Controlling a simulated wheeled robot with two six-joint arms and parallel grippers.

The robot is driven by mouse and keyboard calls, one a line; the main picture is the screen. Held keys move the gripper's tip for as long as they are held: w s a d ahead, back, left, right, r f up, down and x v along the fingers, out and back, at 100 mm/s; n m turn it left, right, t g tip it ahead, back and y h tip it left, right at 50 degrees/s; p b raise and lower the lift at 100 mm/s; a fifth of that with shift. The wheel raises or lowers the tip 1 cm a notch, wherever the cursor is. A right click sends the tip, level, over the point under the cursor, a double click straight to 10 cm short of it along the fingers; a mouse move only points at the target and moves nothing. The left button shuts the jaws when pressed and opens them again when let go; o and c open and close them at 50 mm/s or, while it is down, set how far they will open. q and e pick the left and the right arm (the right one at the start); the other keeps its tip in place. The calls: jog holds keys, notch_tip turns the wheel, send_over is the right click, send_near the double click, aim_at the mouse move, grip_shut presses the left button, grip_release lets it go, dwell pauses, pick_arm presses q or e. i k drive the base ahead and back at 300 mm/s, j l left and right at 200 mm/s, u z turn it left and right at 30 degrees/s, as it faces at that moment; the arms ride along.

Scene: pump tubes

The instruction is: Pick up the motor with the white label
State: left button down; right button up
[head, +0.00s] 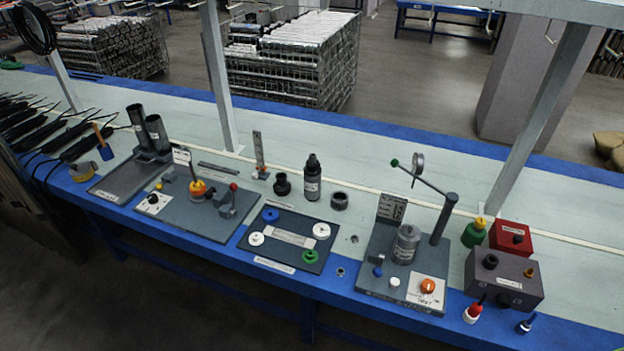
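I cannot tell for certain which thing is the motor with the white label. A dark upright cylinder with a narrow top and a pale label (312,182) stands on the bench behind the middle plate. A grey cylinder with a pale label (405,243) sits upright in the fixture with the lever. Two dark tubes, one nearer the left (136,124) and one beside it (157,134), stand upright in a holder on the left plate. Neither of my grippers shows in the head view.
The long bench has a blue edge (330,288). A left fixture plate (205,212), a middle plate with coloured caps (283,240), a lever fixture (440,215), a red box (511,236) and a grey box (505,280) stand along it. White posts (219,80) rise behind. Dark cables lie far left.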

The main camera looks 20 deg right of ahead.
aim_at(312, 173)
jog(key=i+j, duration=0.4)
jog(key=i+z, duration=0.1)
jog(key=z, duration=1.3)
